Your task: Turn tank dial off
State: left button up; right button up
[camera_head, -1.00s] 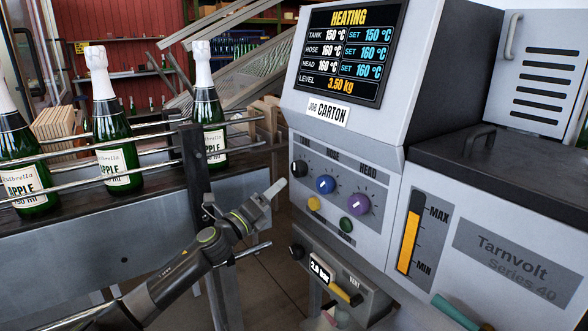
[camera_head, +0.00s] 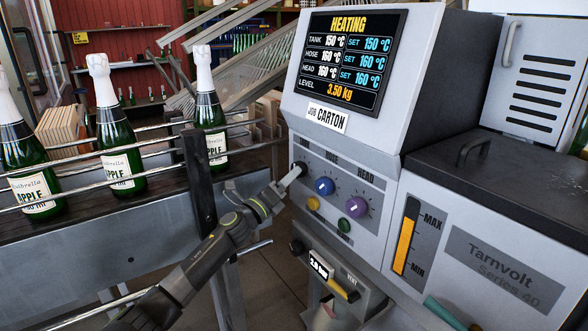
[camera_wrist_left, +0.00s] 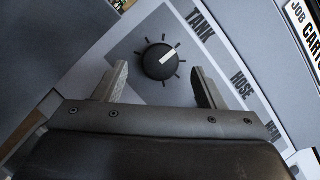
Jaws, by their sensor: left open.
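The tank dial (camera_wrist_left: 157,63) is a round black knob with a white pointer line, on a grey panel under the TANK label. In the left wrist view its pointer is turned up and to the right, towards the label. My left gripper (camera_wrist_left: 160,70) is open, with one finger on each side of the dial and a gap to it on both sides. In the head view my left gripper (camera_head: 294,173) is at the panel's left end and mostly hides the dial. My right gripper is not in view.
The blue hose dial (camera_head: 325,186) and purple head dial (camera_head: 356,207) are to the right on the panel. A yellow button (camera_head: 313,203) and green button (camera_head: 344,225) sit below. The screen (camera_head: 349,60) reads HEATING, tank 150 °C. Bottles (camera_head: 118,150) stand behind rails at left.

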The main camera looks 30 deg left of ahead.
pick_arm(q)
jog(key=shift+p+x, duration=0.3)
jog(key=shift+x, duration=1.35)
jog(key=c, duration=1)
